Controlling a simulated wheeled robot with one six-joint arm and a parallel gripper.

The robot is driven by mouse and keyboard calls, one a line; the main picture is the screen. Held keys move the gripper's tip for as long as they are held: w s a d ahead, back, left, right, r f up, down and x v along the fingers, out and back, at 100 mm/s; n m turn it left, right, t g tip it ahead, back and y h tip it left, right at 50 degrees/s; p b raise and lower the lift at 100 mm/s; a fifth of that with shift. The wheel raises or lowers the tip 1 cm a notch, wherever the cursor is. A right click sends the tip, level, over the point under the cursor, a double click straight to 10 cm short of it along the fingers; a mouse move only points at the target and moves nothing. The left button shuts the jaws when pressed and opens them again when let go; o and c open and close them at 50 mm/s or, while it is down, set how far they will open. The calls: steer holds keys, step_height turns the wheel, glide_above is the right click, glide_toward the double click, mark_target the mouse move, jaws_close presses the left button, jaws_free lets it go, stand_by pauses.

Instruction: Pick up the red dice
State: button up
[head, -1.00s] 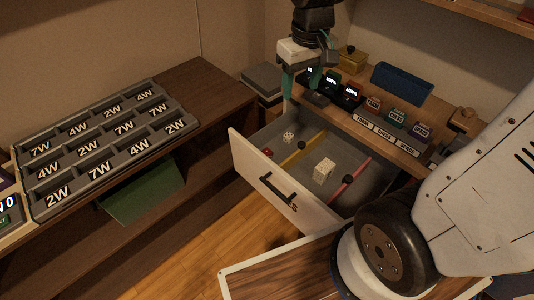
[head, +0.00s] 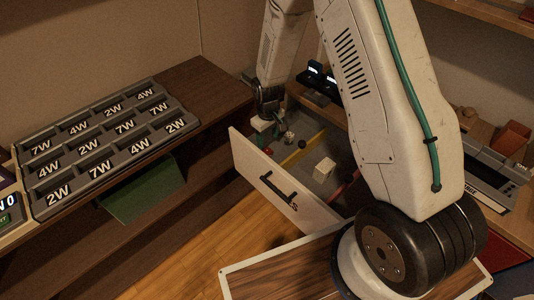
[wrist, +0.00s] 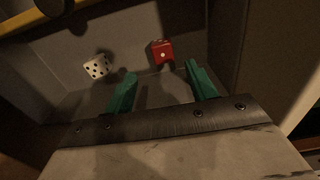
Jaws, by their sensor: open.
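The red dice (wrist: 162,51) lies on the drawer floor in the wrist view, ahead of and roughly between my two green fingertips. In the head view the red dice (head: 268,151) shows small near the drawer's front left corner. My gripper (wrist: 162,88) is open, with nothing between its fingers. In the head view my gripper (head: 268,130) is over the left end of the drawer, partly hidden by my own arm. The open drawer (head: 262,178) has a white front and a dark handle.
A white dice (wrist: 97,66) lies left of the red one. A yellow divider (head: 296,157) and a white block (head: 323,170) are in the drawer. The drawer walls stand close around my gripper. A grey tray with labelled slots (head: 36,184) sits on the left shelf.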

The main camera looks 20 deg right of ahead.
mark_target(267, 150)
steer(key=f, duration=0.6)
steer(key=shift+s+a+f, duration=0.15)
steer(key=shift+a, duration=0.05)
steer(key=c, duration=1.1)
